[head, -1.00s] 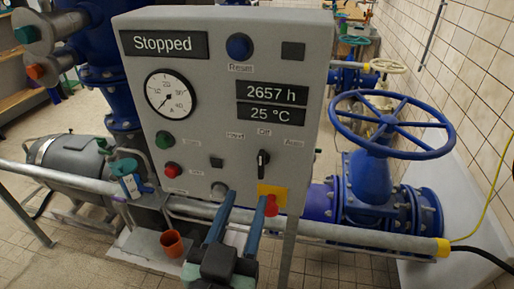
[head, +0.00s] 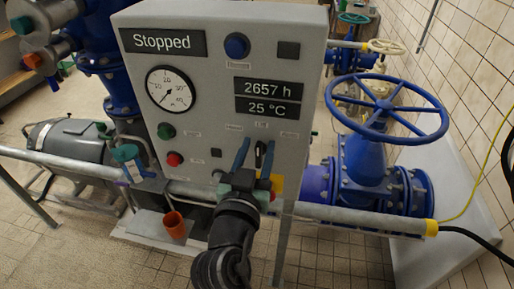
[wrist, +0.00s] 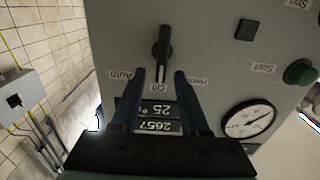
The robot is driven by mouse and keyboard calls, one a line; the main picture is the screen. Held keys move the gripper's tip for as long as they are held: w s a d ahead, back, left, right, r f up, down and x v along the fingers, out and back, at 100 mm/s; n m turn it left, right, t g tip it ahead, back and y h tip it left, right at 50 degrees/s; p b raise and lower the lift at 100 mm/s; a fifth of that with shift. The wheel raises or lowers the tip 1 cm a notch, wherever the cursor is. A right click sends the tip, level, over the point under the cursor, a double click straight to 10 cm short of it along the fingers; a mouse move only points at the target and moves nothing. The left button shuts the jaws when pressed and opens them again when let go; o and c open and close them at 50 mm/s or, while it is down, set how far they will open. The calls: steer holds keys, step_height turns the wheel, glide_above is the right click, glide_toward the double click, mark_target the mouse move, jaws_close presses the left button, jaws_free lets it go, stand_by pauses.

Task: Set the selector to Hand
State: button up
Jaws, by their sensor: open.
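The selector is a black knob (head: 260,154) on the lower right of the grey control panel (head: 222,100). In the wrist view the knob (wrist: 162,48) appears upside down, with its white mark toward the Off label (wrist: 161,87). The Auto label (wrist: 120,75) is on its left there, and the Hand label (wrist: 193,81) is partly hidden by a finger. My gripper (head: 254,156) is open and empty in front of the knob. In the wrist view its blue fingertips (wrist: 160,73) lie on either side of the knob's pointer end. Contact cannot be told.
A red button on a yellow plate (head: 277,187) sits just below the selector. A grey rail (head: 330,213) crosses in front of the panel. Green (head: 166,131) and red (head: 174,159) buttons are left. A blue handwheel (head: 387,107) stands right. The display reads Stopped (head: 162,41).

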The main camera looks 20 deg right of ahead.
jaws_close()
steer(key=shift+a+n, duration=0.1)
steer(key=shift+n, duration=0.2)
steer(key=n, duration=0.3)
steer(key=shift+w+a+f+n+b, duration=0.15)
steer(key=shift+w+a+n+b, duration=0.15)
steer(key=shift+a+b, duration=0.1)
steer(key=shift+w+a+f+n, duration=0.1)
steer(key=shift+a+f+n, duration=0.1)
steer(key=shift+n, duration=0.85)
steer(key=shift+w+a+f+n, duration=0.1)
steer(key=shift+a+n, duration=0.05)
steer(key=shift+n, duration=0.9)
jaws_free()
